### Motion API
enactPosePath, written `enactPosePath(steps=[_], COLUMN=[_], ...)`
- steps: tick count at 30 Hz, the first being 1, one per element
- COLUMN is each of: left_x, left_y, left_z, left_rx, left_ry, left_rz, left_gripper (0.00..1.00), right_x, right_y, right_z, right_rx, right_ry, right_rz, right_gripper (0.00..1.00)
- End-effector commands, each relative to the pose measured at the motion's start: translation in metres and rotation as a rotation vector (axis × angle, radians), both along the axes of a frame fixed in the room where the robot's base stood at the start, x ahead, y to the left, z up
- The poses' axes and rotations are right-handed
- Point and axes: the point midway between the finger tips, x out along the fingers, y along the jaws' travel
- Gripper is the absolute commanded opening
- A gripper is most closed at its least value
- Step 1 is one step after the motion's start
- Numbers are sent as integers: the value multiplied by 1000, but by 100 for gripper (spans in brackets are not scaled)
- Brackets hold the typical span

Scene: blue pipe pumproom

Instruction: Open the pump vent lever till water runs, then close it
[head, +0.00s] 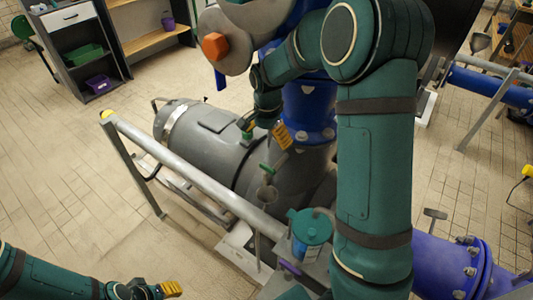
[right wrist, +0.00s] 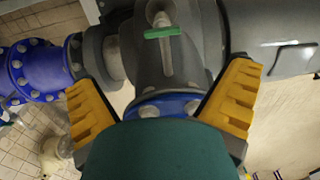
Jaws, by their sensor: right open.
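The pump (head: 215,140) is a large grey casing with blue flanged pipe joined to it. A small green lever (head: 267,168) sits on a grey vent fitting on the pump; it also shows in the right wrist view (right wrist: 163,32), lying crosswise on the fitting. I see no water running from it. My right gripper (head: 264,132) is just above the lever in the head view, apart from it. Its yellow fingers are spread wide in the right wrist view (right wrist: 163,100), with nothing between them. My left gripper (head: 160,290) is low at the left, far from the pump; its opening is unclear.
A grey rail (head: 190,170) runs slantwise in front of the pump. A teal-lidded container (head: 310,228) stands near the rail's lower end. Blue pipe (head: 450,262) lies at the lower right. A shelf unit (head: 80,50) stands at the back left. The tiled floor at left is clear.

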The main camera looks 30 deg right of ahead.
Motion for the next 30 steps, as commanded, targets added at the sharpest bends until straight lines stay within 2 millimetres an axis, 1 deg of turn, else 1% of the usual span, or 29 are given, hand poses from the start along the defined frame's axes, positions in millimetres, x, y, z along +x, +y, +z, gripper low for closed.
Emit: enactPosePath(steps=[4,8,11,21,24,27,30], left_x=[0,-1,-2,0,1,2,2], left_y=[0,0,0,0,0,0,1], left_z=[0,-2,-6,-21,-24,-27,-28], left_rx=[0,0,-1,0,1,1,1], left_ry=[1,2,5,-2,-3,-4,-6], left_rz=[1,-1,-2,-2,-1,0,-1], left_gripper=[47,47,47,47,47,47,47], right_x=[0,0,-1,-1,-1,-1,-1], right_y=[-1,-1,-1,-2,-1,-1,-1], right_z=[1,-8,-23,-90,-107,-121,-129], right_rx=[-2,-2,-2,-1,-1,-2,-2], right_ry=[1,2,5,6,5,4,1], right_rz=[-6,-7,-7,-7,-6,-7,-6], right_gripper=[100,100,100,100,100,100,100])
